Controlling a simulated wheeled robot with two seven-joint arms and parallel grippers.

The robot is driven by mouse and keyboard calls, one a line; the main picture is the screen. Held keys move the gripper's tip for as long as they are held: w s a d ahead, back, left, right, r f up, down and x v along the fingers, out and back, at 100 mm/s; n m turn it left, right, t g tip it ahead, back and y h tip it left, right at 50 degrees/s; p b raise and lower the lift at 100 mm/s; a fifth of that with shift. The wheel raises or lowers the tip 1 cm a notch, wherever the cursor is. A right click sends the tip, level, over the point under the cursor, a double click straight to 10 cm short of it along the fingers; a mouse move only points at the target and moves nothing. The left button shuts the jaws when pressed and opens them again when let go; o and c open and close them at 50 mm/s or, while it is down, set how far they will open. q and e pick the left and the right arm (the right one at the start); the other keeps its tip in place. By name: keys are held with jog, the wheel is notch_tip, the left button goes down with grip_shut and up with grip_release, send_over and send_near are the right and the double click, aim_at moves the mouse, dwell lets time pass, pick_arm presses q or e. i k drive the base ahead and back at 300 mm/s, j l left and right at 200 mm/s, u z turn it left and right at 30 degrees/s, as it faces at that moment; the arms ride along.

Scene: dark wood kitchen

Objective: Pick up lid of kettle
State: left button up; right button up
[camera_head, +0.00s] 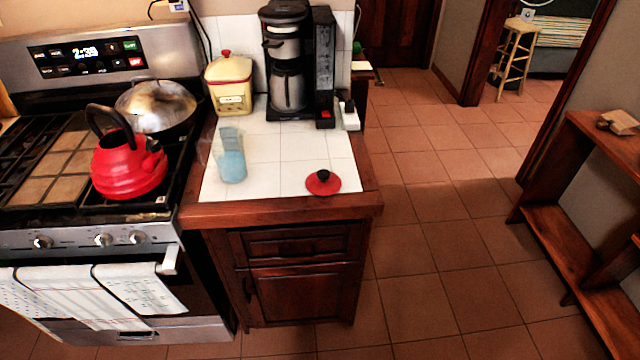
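The red kettle lid (323,183) with a black knob lies flat on the white tiled counter (270,180), close to its front right corner. The red kettle (128,170) with a black arched handle stands on the stove at the left, apart from the lid. Neither of my grippers shows in the head view.
A clear cup with blue contents (232,167) stands left of the lid. A coffee maker (288,75), a yellow canister (230,85) and a metal pan (157,107) stand farther back. The counter around the lid is clear. Open tiled floor (430,240) lies to the right.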

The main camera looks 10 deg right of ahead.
aim_at(322, 183)
jog(key=i+l+u, duration=0.2)
jog(key=l+u, duration=0.15)
jog(key=l, duration=1.45)
jog(key=l+u, duration=0.35)
jog(key=l, duration=1.45)
jog(key=k, duration=0.05)
